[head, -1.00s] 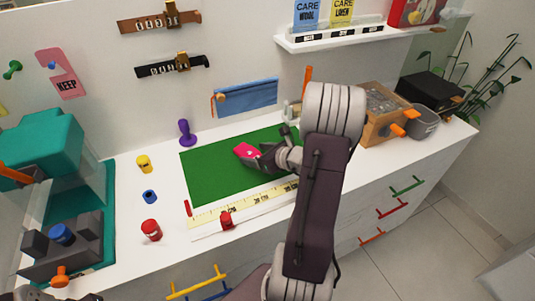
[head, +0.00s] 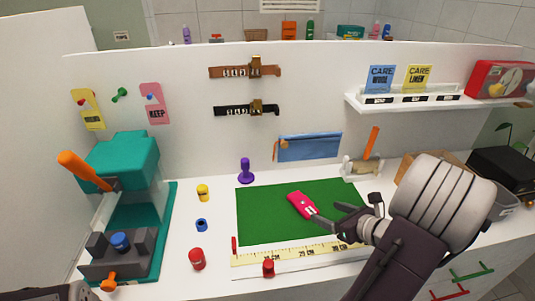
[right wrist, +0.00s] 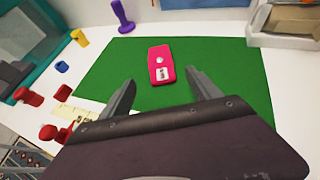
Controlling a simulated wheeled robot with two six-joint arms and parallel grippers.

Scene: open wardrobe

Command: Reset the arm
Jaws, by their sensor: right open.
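A pink tag-like piece (head: 301,204) with a white printed patch lies on the green mat (head: 262,226). My right gripper (head: 335,217) is just to the right of it and open. In the right wrist view the pink piece (right wrist: 160,64) lies beyond the open fingertips of my right gripper (right wrist: 163,88), with nothing between them. My left gripper is not visible.
A teal press-like machine (head: 122,160) stands at left. Yellow (head: 203,192), blue (head: 201,225) and red (head: 197,258) small items stand left of the mat. A purple stamp-like item (head: 246,170) stands behind it. A ruler strip (head: 290,254) lies along its front.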

